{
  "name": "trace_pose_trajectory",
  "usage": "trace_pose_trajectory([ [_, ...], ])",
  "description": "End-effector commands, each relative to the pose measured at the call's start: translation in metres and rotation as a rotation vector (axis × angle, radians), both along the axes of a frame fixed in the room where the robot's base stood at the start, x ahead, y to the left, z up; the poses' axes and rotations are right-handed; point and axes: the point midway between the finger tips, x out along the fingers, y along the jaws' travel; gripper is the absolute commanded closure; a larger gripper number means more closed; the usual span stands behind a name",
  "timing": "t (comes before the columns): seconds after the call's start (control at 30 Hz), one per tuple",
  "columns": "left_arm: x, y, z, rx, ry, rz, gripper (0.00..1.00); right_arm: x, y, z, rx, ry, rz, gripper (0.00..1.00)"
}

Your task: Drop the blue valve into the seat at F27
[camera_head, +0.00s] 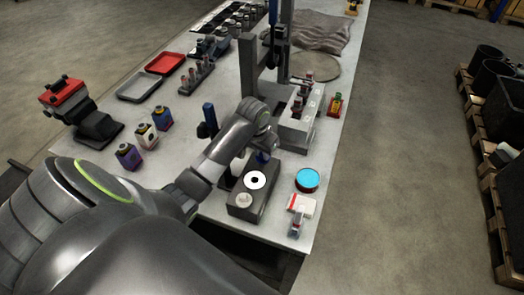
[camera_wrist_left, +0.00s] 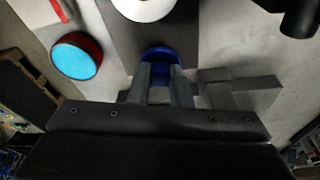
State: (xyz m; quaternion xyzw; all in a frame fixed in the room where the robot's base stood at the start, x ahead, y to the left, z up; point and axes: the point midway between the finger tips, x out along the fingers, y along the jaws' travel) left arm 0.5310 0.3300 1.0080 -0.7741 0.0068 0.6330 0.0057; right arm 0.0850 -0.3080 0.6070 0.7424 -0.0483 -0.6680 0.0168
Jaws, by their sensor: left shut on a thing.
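My left gripper (camera_head: 263,148) is over the back end of a dark grey block (camera_head: 240,211) near the table's front edge. In the left wrist view its fingers (camera_wrist_left: 161,82) are shut on the blue valve (camera_wrist_left: 158,53), whose round blue part shows just beyond the fingertips. In the head view only a bit of the blue valve (camera_head: 262,158) shows below the gripper. A white disc with a dark centre (camera_head: 255,180) and a smaller pale round piece (camera_head: 244,200) are on the block's top. I cannot read an F27 mark. The seat under the valve is hidden. My right gripper is not in view.
A blue-topped round tin (camera_head: 307,179) and a white-and-red box (camera_head: 301,205) are right of the block. A grey rack (camera_head: 301,132) stands behind the gripper. A dark stand with a blue top (camera_head: 209,114) and several small bottles (camera_head: 147,135) are to the left.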

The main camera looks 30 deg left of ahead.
Motion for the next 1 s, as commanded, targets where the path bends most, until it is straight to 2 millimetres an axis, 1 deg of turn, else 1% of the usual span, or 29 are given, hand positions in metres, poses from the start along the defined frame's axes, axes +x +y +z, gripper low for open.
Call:
trace_pose_trajectory([
  [0.03, 0.0, 0.0, 0.005, 0.0, 0.0, 0.0, 1.0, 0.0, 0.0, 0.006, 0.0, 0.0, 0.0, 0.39],
  [0.37, 0.0, 0.0, 0.019, 0.0, -0.001, 0.0, 1.0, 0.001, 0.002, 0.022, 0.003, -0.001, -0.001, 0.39],
  [1.0, 0.0, 0.0, 0.047, 0.0, -0.001, 0.0, 1.0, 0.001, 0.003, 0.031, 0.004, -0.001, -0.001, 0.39],
])
